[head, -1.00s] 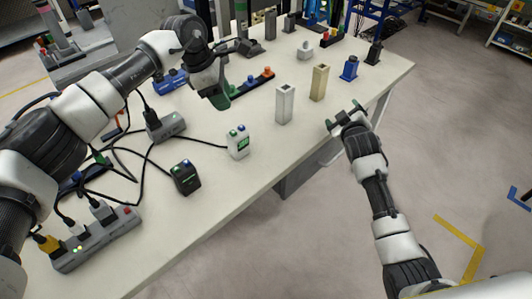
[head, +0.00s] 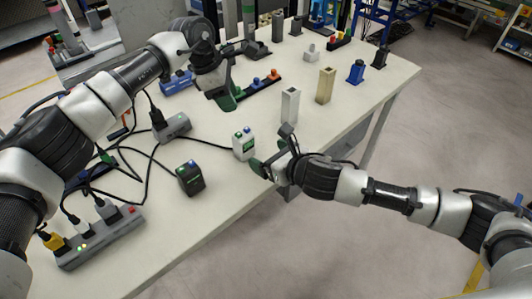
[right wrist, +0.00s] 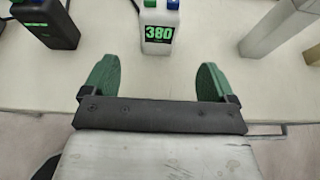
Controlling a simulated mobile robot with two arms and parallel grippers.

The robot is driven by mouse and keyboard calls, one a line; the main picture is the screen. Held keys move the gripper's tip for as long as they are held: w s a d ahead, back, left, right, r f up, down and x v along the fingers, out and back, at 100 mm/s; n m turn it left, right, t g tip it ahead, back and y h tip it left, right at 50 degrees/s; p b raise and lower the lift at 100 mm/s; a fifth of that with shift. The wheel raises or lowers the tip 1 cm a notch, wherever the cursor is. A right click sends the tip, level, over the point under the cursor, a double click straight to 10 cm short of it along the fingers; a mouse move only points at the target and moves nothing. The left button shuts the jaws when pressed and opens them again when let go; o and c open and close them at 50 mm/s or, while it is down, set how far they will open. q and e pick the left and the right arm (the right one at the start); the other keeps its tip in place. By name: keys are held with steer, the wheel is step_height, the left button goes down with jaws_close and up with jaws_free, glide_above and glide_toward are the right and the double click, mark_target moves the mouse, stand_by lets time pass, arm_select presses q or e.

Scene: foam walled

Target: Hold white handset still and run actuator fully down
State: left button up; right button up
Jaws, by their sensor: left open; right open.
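The white handset (head: 243,144) stands upright on the table near its front edge, with a green and a blue button on top. In the right wrist view the handset (right wrist: 159,30) shows a green display reading 380, ahead of and between the fingers. My right gripper (head: 272,158) is open and empty just in front of it; the fingers (right wrist: 157,82) do not reach around it. My left gripper (head: 230,98) is above the table behind the handset and is open. I cannot pick out the actuator with certainty.
A black handset (head: 190,178) stands left of the white one. A grey post (head: 290,106) and a tan post (head: 326,86) stand to the right. A power strip (head: 100,236) and loose cables lie at the left. Table between the handsets is clear.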

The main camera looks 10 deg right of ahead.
mark_target(249, 147)
steer(key=x, duration=1)
steer(key=shift+w+a+f, duration=0.15)
steer(key=shift+w+f, duration=0.05)
steer(key=shift+f, duration=0.05)
steer(key=c, duration=1.1)
arm_select(q)
jaws_close()
stand_by(0.7)
